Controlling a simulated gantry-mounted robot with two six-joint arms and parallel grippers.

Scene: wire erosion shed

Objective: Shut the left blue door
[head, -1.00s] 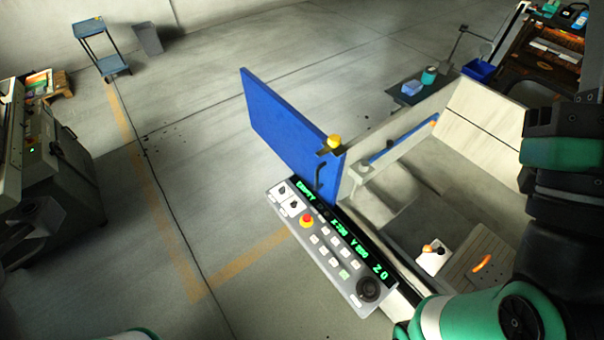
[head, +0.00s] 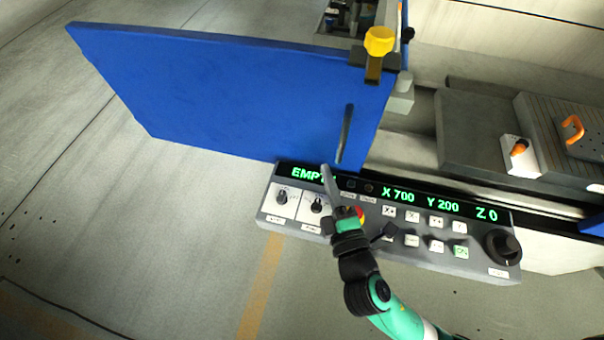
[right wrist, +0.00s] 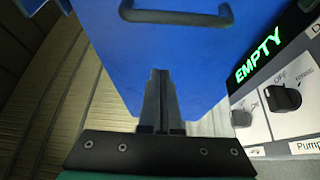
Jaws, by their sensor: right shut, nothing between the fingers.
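The left blue door (head: 230,95) stands swung open, reaching out to the left from the machine. Its dark bar handle (head: 345,133) is near the door's right end. My right gripper (head: 326,172) is shut and empty, in front of the control panel, with its fingertips just below the door's lower edge in the head view. In the right wrist view, the shut fingers (right wrist: 160,80) point at the blue door (right wrist: 180,55), below the handle (right wrist: 176,16). Whether they touch the door I cannot tell. My left gripper is not in view.
The control panel (head: 400,239) with knobs, buttons and a green display juts out below the door. A yellow knob (head: 379,41) sits on a bracket at the door's right end. The machine bed (head: 470,130) lies to the right. Floor to the left is clear.

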